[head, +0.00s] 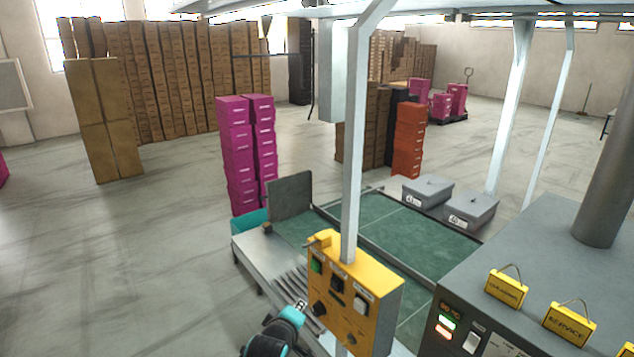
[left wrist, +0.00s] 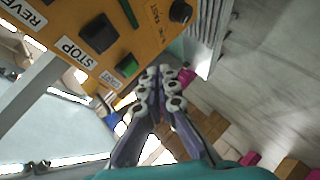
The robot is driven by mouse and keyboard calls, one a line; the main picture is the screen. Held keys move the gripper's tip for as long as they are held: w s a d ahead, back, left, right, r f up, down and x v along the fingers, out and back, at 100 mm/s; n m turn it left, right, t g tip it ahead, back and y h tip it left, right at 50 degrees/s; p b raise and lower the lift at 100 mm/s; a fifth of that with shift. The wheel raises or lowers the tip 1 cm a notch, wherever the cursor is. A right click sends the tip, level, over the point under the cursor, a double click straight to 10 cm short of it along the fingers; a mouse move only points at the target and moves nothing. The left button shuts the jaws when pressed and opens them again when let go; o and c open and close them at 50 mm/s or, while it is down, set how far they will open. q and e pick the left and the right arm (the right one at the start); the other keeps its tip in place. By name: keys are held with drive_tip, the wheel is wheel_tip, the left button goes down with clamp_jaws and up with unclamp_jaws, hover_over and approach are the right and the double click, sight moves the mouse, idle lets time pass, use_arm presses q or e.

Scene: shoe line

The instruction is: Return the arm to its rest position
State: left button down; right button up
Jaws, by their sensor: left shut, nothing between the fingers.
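My left gripper (head: 299,306) shows at the bottom of the head view, just left of the yellow control box. My black and teal arm comes up from the bottom edge below it. In the left wrist view the two fingers of the left gripper (left wrist: 160,88) are together, with nothing between them. They lie just below the box's labelled edge in that picture; whether they touch it I cannot tell. My right gripper is in neither view.
The yellow control box (head: 376,295), with knobs and buttons, hangs on a pale post (head: 353,150); it fills the upper left wrist view (left wrist: 130,30). Behind it runs a green conveyor belt (head: 425,235). A grey machine (head: 560,240) stands right. Open floor (head: 150,240) lies left.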

use_arm(q)
drive_tip(key=s+a+f+m+g+y+b, duration=0.1)
drive_tip(key=s+a+f+m+b, duration=0.4)
drive_tip(key=s, duration=0.7)
drive_tip(key=s+a+f+m+g+y+b, duration=0.1)
drive_tip(key=s+a+f+m+g+b, duration=0.3)
drive_tip(key=s+a+f+b, duration=0.4)
drive_tip(key=s+a+f+m, duration=0.1)
drive_tip(key=s+f, duration=0.2)
drive_tip(key=s, duration=0.2)
drive_tip(key=shift+a+y+b, duration=0.15)
drive_tip(key=shift+y+b, duration=0.15)
